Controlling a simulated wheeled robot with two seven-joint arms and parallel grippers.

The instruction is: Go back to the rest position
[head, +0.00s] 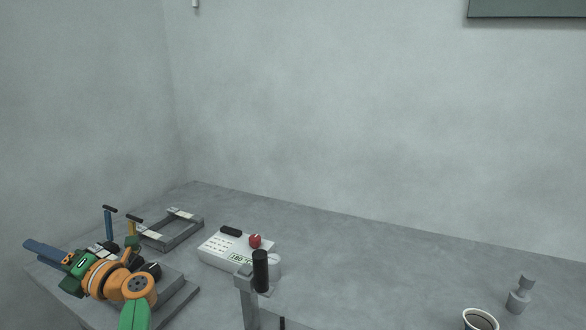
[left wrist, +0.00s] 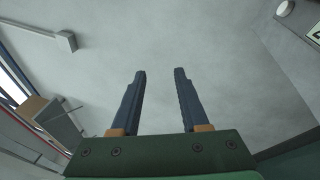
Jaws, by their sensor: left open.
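My left gripper (head: 42,251) is at the left end of the table in the head view, its blue fingers pointing left and holding nothing. In the left wrist view its two dark fingers (left wrist: 160,72) stand apart with a clear gap between them. The orange and green left arm is folded low at the lower left of the head view. My right gripper is not in view.
A white control box (head: 222,250) with a red button stands mid-table. Behind my arm are a grey frame (head: 182,236) and a blue post (head: 108,224). A black-handled lever (head: 260,271) stands in front. A dark-filled cup (head: 480,321) and a grey metal piece (head: 519,299) are right.

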